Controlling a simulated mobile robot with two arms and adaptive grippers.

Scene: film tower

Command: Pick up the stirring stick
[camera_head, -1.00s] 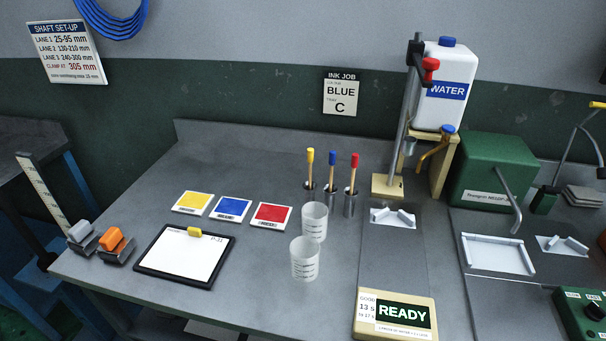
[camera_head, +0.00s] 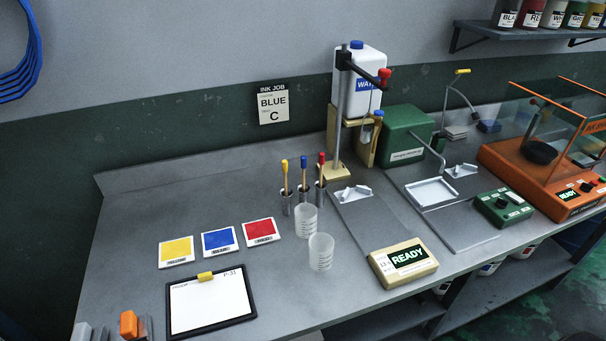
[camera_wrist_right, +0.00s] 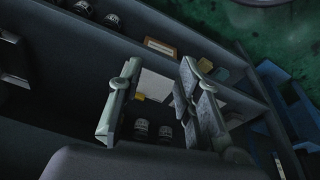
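Three sticks with coloured tops stand upright in metal holders at the middle of the bench in the head view: a yellow-topped stick (camera_head: 284,176), a blue-topped stick (camera_head: 303,172) and a red-topped stick (camera_head: 321,170). I cannot tell which of them is the stirring stick. Two clear cups, a rear cup (camera_head: 305,220) and a front cup (camera_head: 321,252), stand in front of them. My right gripper (camera_wrist_right: 157,88) shows only in its wrist view. Its fingers are apart with nothing between them, over shelving with jars. My left gripper is not in view.
Yellow, blue and red cards (camera_head: 219,241) and a clipboard (camera_head: 211,301) lie left of the cups. A READY box (camera_head: 403,260) sits at the front edge. A water tank stand (camera_head: 337,172), green machine (camera_head: 405,135) and orange glass-sided cabinet (camera_head: 545,150) stand to the right.

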